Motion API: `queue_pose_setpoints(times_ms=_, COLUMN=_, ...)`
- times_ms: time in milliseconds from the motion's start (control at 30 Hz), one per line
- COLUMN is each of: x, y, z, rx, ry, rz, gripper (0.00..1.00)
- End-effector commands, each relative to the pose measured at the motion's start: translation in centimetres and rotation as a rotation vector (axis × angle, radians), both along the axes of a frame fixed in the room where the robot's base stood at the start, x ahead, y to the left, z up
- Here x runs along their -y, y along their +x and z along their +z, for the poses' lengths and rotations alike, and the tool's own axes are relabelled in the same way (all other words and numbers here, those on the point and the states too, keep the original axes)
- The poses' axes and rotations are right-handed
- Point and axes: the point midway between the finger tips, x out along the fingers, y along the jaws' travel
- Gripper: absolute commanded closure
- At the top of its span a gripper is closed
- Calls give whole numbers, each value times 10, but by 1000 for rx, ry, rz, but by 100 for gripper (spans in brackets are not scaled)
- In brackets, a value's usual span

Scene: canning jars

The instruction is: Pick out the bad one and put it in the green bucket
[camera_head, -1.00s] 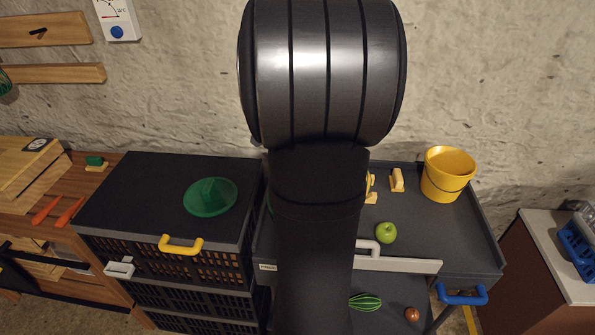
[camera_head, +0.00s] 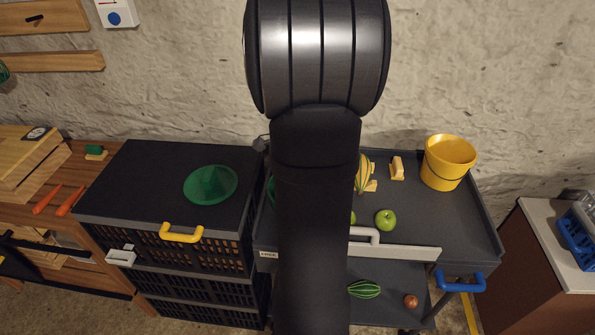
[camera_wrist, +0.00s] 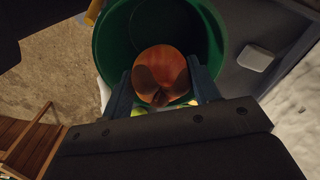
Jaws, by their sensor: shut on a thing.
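In the wrist view, my gripper (camera_wrist: 162,92) is shut on a round orange-red fruit or vegetable (camera_wrist: 155,60) with dark brown patches. The green bucket (camera_wrist: 112,38) opens around and behind the held thing. The held thing lines up with the bucket's mouth, but I cannot tell if it is above the rim or inside. In the head view, my arm hides the gripper and the held thing, and only a sliver of the bucket (camera_head: 271,190) shows at the arm's left edge.
On the dark cart stand a green apple (camera_head: 386,220), a striped squash (camera_head: 363,172), yellow blocks (camera_head: 397,169) and a yellow bucket (camera_head: 448,163). A striped green gourd (camera_head: 364,289) and a brown ball (camera_head: 410,301) lie below. A green bowl (camera_head: 211,185) sits on the crates at left.

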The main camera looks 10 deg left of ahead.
Motion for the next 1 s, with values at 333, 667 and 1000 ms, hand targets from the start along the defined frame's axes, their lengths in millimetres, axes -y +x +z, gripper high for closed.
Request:
queue_pose_setpoints(times_ms=333, x=0, y=0, z=-18, rx=-1, ry=0, rz=0, gripper=54)
queue_pose_setpoints(times_ms=667, x=0, y=0, z=-34, rx=0, ry=0, rz=0, gripper=54)
queue_pose_setpoints(times_ms=1000, x=0, y=0, z=-51, rx=-1, ry=0, rz=0, gripper=54)
